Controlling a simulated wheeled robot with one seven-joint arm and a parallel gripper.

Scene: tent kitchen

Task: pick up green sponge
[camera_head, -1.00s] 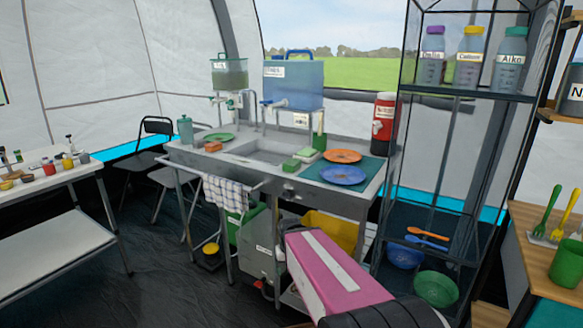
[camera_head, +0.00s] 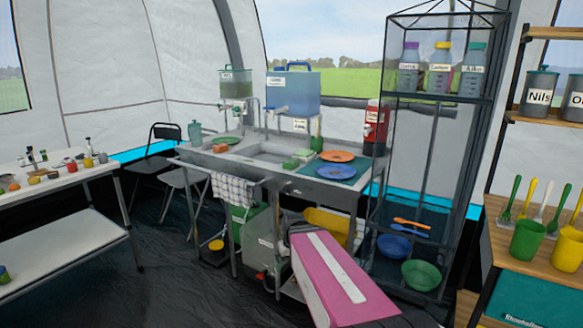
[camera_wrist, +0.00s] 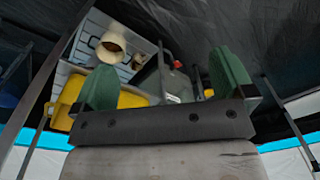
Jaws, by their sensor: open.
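The green sponge (camera_head: 291,163) lies on the steel sink counter (camera_head: 240,165), just right of the basin and near its front edge. It is small in the head view, and a paler block (camera_head: 303,153) lies close behind it. My gripper shows in the wrist view (camera_wrist: 165,82) with its two green fingers wide apart and nothing between them. The wrist view looks under the sink, and the sponge does not show there. In the head view my pink arm is low in front of the sink, and the gripper itself cannot be made out.
A blue plate (camera_head: 336,171) and an orange plate (camera_head: 337,156) lie right of the sponge. A checked towel (camera_head: 233,191) hangs at the counter's front. A yellow bin (camera_head: 326,224) stands below. A wire shelf (camera_head: 440,98) stands right. Dark floor is open at the left.

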